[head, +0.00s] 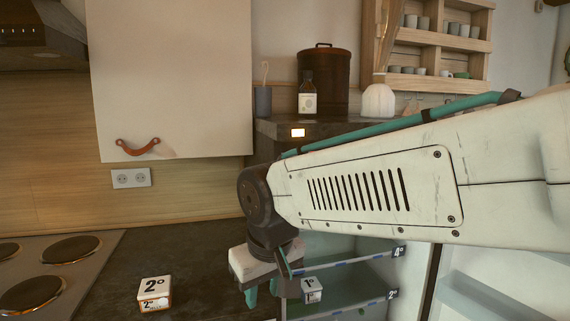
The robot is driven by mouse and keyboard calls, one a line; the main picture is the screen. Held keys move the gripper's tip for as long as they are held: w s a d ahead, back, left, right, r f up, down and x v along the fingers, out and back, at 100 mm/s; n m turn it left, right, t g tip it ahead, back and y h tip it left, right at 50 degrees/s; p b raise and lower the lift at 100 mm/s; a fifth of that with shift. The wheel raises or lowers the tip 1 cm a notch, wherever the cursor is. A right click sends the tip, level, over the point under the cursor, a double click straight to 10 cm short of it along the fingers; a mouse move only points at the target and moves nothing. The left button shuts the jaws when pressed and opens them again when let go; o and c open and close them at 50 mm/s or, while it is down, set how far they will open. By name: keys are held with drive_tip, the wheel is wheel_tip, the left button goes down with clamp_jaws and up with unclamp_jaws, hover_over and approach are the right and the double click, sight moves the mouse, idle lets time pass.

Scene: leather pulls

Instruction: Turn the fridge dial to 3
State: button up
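The fridge (345,252) stands open behind and below my arm, with its glass shelves showing. Its shelf edges carry small tags, 4° (398,251) and 2° (392,294). I cannot make out a dial; my arm hides much of the fridge. My gripper (263,291) points down at the bottom of the head view, in front of the fridge's left side. Its teal fingertips look apart, with nothing seen between them. A white block marked 1° (311,290) shows just right of the gripper; I cannot tell whether they touch.
A white block marked 2° (154,293) sits on the dark counter (200,262), right of the stove (45,275). A cabinet door with a leather pull (138,147) hangs above. A small lit panel (298,132), a bottle (308,95) and a brown canister (325,80) are behind my arm.

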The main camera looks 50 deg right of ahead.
drive_tip(key=w+d+r+m+t+h, duration=0.1)
drive_tip(key=w+d+m+t+h, duration=0.2)
drive_tip(key=d, duration=0.9)
drive_tip(key=w+d+r+m+t+h, duration=0.1)
drive_tip(key=w+d+m+h, duration=0.35)
drive_tip(key=d, duration=0.85)
drive_tip(key=w+d+r+t, duration=0.4)
drive_tip(key=w+r+t, duration=0.3)
drive_tip(key=r, duration=0.4)
drive_tip(key=w+d+t, duration=0.1)
drive_tip(key=w+d, duration=0.3)
drive_tip(key=w, duration=0.2)
drive_tip(key=shift+r+n, duration=0.35)
drive_tip(key=shift+n, duration=0.1)
clamp_jaws()
